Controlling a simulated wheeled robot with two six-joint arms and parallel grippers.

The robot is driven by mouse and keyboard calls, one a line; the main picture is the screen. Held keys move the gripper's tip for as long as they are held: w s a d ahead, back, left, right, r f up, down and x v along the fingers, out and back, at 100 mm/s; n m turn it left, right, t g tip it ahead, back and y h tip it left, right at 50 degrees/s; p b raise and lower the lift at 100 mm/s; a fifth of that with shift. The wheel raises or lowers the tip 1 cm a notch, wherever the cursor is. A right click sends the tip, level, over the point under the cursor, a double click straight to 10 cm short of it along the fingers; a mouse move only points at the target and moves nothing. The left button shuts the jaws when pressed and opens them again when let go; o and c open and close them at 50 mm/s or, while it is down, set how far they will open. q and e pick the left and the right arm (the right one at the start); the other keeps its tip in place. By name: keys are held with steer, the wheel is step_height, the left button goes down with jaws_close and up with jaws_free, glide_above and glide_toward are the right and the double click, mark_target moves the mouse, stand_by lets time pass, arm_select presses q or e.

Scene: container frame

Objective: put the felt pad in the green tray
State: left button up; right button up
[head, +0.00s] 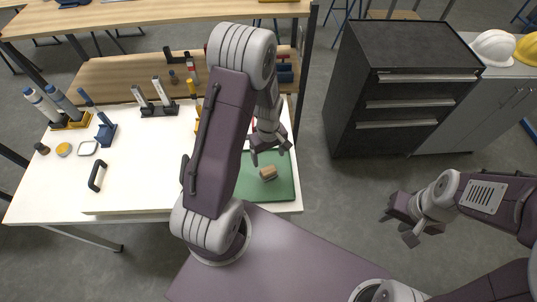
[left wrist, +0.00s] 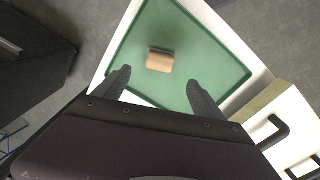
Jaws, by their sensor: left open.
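The felt pad (head: 268,173), a small tan block with a darker edge, lies in the green tray (head: 284,190) at the right end of the white table. In the left wrist view the pad (left wrist: 160,61) rests on the floor of the tray (left wrist: 215,62), inside its rim. My left gripper (head: 270,153) is open and empty, just above the tray. In the left wrist view its fingertips (left wrist: 158,77) are spread, with the pad beyond them and apart from them. My right gripper (head: 398,225) hangs over open floor at the right, its fingers apart and empty.
My left arm hides part of the table and the tray's left side. Holders with tools (head: 158,109), a blue stand (head: 106,131) and a black handle (head: 97,176) occupy the table's left and back. A dark drawer cabinet (head: 395,90) stands right of the table.

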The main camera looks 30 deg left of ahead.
arm_select(q)
steer(key=s+d+r+m+t+b, duration=0.1)
steer(key=s+d+r+m, duration=0.3)
steer(key=s+r+m, duration=0.4)
steer(key=r+m+b, duration=0.1)
steer(key=m, duration=0.1)
steer(key=shift+s+d+r+m, duration=0.3)
steer(key=shift+s+d, duration=0.05)
steer(key=shift+d, duration=0.05)
stand_by(0.8)
